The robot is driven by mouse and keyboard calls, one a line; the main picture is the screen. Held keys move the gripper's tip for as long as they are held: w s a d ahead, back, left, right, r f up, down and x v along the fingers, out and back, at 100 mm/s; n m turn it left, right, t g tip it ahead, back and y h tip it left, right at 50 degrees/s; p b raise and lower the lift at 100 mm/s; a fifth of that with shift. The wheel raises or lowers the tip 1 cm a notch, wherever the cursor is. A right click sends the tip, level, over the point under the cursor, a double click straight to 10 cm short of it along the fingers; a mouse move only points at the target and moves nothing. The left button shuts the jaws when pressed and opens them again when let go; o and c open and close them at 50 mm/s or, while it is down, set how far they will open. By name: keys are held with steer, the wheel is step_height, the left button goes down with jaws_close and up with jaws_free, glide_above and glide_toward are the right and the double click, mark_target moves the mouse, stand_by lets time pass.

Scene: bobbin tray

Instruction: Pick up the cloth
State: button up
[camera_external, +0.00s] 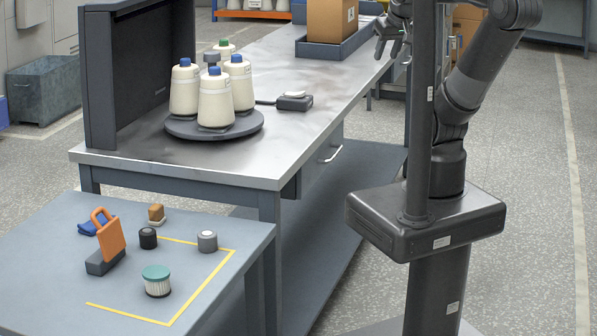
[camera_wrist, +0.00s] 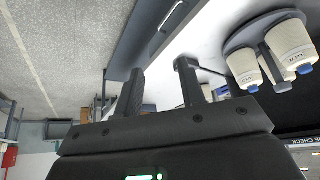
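The blue cloth (camera_external: 90,226) lies crumpled on the small grey table at the lower left of the external view, just behind and left of an orange-handled tool that hides part of it. The cloth does not show in the wrist view. My gripper (camera_external: 387,50) is at the top of the external view, near the right edge of the long workbench and far from the cloth. In the wrist view its two fingers (camera_wrist: 160,68) stand apart with nothing between them.
The small table (camera_external: 45,265) also holds an orange-handled tool (camera_external: 110,240), a brown block (camera_external: 156,214), a black cylinder (camera_external: 148,239), a grey cylinder (camera_external: 207,241) and a teal-topped filter (camera_external: 157,281). Bobbins stand on a round tray (camera_external: 182,130) on the workbench. A dark panel (camera_external: 140,70) rises beside them.

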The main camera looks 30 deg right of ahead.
steer(key=shift+o, duration=0.3)
steer(key=o, duration=0.8)
